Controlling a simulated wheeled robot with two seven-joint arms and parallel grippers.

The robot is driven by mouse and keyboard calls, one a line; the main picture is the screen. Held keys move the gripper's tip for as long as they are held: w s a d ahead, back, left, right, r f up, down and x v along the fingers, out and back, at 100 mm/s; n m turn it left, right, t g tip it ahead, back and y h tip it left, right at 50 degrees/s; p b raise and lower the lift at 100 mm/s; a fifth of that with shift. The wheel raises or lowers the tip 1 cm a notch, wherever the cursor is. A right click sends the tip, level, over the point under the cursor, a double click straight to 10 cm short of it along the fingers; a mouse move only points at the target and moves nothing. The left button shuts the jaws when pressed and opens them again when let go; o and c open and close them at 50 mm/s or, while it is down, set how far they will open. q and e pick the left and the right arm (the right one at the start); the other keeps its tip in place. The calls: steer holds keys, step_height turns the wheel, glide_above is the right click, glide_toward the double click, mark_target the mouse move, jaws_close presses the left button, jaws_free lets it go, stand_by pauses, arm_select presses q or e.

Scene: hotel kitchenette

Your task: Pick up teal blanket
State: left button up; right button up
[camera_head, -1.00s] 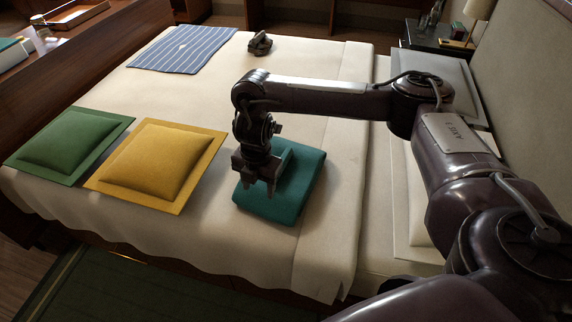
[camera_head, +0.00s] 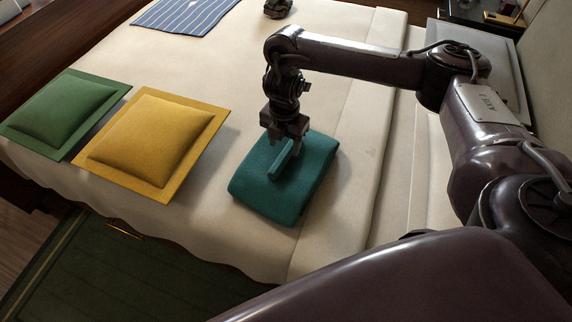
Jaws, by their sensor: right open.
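The teal blanket (camera_head: 265,192) lies folded into a thick pad on the bed, in the lower middle of the head view. A narrow raised teal strip (camera_head: 283,163) stands up from its top. My right gripper (camera_head: 286,145) points down over the blanket's far part, at the strip's far end. Its jaws are open and hold nothing. I cannot tell whether the fingertips touch the blanket. My left gripper is out of view.
A yellow cushion (camera_head: 150,138) and a green cushion (camera_head: 62,112) lie left of the blanket. A striped blue cloth (camera_head: 187,14) and a small dark object (camera_head: 278,8) lie farther back. Bare cream bed cover (camera_head: 345,150) lies right of the blanket.

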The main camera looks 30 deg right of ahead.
mark_target(286, 151)
steer(key=f, duration=0.3)
steer(key=shift+w+d+b, duration=0.1)
steer(key=shift+d+b, duration=0.1)
steer(key=shift+b, duration=0.2)
steer(key=shift+f, duration=0.25)
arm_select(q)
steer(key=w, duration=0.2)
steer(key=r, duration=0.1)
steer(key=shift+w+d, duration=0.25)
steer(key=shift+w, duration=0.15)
arm_select(e)
steer(key=shift+c, duration=0.2)
jaws_close()
steer(key=shift+r, duration=0.1)
